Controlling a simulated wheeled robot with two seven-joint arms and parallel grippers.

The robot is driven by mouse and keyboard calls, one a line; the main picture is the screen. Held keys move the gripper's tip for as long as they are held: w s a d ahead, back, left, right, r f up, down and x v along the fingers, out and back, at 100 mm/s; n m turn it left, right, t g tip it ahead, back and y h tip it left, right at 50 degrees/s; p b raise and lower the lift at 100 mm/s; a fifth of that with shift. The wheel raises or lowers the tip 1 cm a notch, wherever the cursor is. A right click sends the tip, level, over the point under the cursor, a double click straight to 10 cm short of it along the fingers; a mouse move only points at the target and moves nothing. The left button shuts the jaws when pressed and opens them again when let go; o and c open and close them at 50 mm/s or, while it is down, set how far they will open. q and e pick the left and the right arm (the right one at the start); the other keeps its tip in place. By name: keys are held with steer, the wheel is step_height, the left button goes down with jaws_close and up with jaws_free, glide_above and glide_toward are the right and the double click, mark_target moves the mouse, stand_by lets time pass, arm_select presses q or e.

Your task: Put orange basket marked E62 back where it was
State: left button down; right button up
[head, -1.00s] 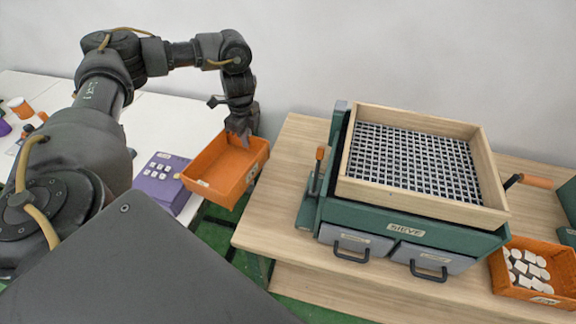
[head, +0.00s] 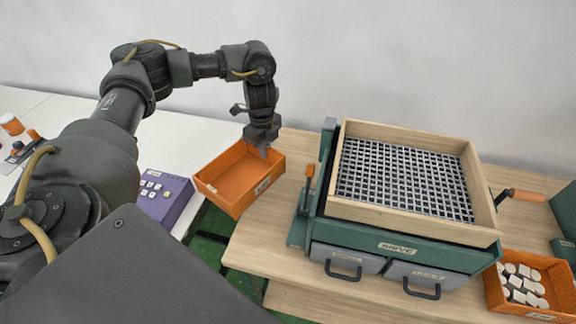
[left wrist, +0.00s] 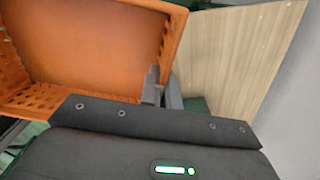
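An empty orange basket (head: 238,172) hangs at the left end of the wooden table, partly over the gap beside the purple box. It carries a small pale label that I cannot read. My left gripper (head: 263,150) is shut on its far rim, near the right corner. In the left wrist view the orange basket (left wrist: 95,40) fills the upper left, with the gripper's fingers (left wrist: 160,92) at its wall. Another orange basket (head: 530,285), holding several white pieces, stands at the right; its label is unreadable too. My right gripper is not in view.
A green sieve machine (head: 395,240) with a wooden-framed mesh and two grey drawers stands on the wooden table (head: 262,235). A purple box (head: 163,197) sits on the white table (head: 195,135). Bare wood lies between held basket and sieve.

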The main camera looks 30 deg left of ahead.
arm_select(q)
steer(key=w+d+p, duration=0.1)
steer(key=w+d, duration=0.1)
steer(key=d, duration=0.4)
steer(key=f, duration=0.4)
steer(key=d+f, duration=0.1)
steer(key=f, duration=0.2)
steer(key=shift+w, duration=0.25)
steer(key=shift+f, duration=0.1)
steer(key=shift+f, duration=0.45)
steer(key=c, duration=1.6)
jaws_free()
steer(key=shift+r, duration=0.1)
steer(key=shift+c, duration=0.2)
